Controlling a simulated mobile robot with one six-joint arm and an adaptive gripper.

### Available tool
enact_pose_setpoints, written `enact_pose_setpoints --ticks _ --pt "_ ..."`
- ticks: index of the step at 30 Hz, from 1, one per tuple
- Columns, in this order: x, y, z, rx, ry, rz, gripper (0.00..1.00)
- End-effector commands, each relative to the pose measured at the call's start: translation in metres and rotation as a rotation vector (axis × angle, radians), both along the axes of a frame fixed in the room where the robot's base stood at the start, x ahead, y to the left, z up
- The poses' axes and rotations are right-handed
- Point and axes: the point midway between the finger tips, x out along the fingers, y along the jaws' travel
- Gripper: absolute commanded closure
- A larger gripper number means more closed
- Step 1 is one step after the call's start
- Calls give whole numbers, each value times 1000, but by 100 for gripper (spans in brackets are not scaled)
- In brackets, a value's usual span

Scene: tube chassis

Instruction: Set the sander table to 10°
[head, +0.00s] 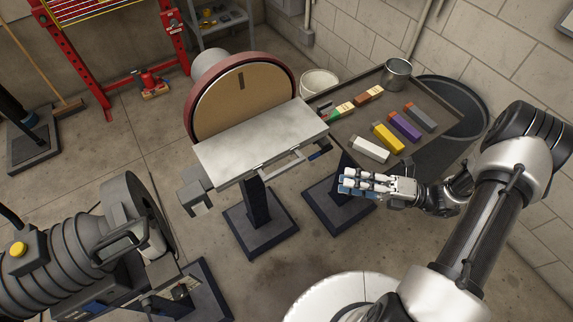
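The disc sander (243,95) stands at the centre, with a round tan disc in a dark red housing. Its grey metal sander table (262,139) sits in front of the disc. The table looks close to level, but I cannot read its angle. A bar-like handle (290,163) runs below the table's front edge, with a small dark blue part (320,154) near its right end. No angle scale is readable. My gripper (346,183) is to the right of the table and apart from it, fingers pointing left. It looks empty; its finger gap is unclear.
A dark tray stand (345,146) on the right holds several coloured blocks and a metal cup (397,74), close beyond my gripper. A ribbed grey machine (75,255) stands at lower left. A red frame (88,60) is at the back left. Floor between is open.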

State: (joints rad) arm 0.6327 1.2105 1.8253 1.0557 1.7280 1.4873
Motion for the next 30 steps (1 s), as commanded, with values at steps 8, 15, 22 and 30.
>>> enact_pose_setpoints --ticks 8,15,22,30 --pt "3 13 -5 36 45 -23 68" --pt "9 62 0 34 45 -19 68" --pt "15 112 7 32 43 -19 68" --pt "22 155 13 33 42 -21 68"
